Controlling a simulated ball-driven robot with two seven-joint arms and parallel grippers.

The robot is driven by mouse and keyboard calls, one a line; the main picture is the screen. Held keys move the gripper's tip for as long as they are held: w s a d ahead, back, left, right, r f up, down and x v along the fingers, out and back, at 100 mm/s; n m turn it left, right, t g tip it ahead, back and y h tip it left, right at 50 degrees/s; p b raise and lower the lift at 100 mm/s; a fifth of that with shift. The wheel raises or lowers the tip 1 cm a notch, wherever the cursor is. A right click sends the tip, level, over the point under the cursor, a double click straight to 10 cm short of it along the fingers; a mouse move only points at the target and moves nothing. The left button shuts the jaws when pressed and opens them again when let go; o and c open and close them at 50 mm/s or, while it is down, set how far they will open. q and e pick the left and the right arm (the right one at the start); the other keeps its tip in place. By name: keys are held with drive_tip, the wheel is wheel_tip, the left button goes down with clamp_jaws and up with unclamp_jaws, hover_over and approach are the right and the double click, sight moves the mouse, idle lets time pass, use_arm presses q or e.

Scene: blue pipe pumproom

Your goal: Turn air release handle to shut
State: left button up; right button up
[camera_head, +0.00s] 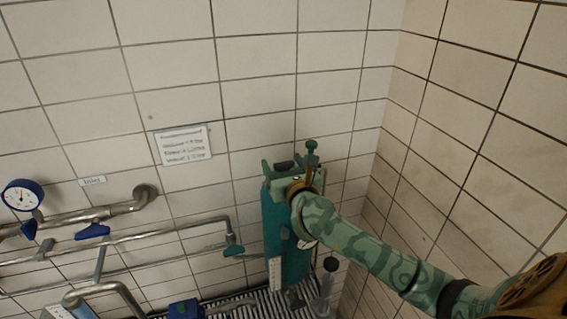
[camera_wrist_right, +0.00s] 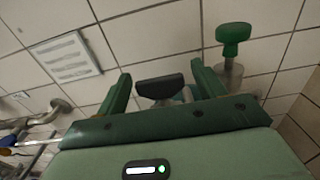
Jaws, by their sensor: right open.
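A dark grey handle (camera_head: 284,165), which I take to be the air release handle, sits at the top of the teal vessel (camera_head: 271,222). My right gripper (camera_head: 283,160) is open over the top of the vessel. In the right wrist view, the dark handle (camera_wrist_right: 160,86) shows between the two green fingers of my right gripper (camera_wrist_right: 160,72), with a gap on each side. The handle's stem is partly hidden by the gripper. A green knob (camera_head: 311,147) on a metal stem stands just right of the gripper; it also shows in the wrist view (camera_wrist_right: 233,38). My left gripper is out of view.
A tiled wall stands behind, and another closes the right side. A printed notice (camera_head: 183,145) hangs on the back wall. Pipes (camera_head: 150,235), blue valves and a round gauge (camera_head: 22,195) fill the lower left. A striped grating (camera_head: 238,304) lies below.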

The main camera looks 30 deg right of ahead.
drive_tip(key=shift+s, duration=0.1)
drive_tip(key=c, duration=1)
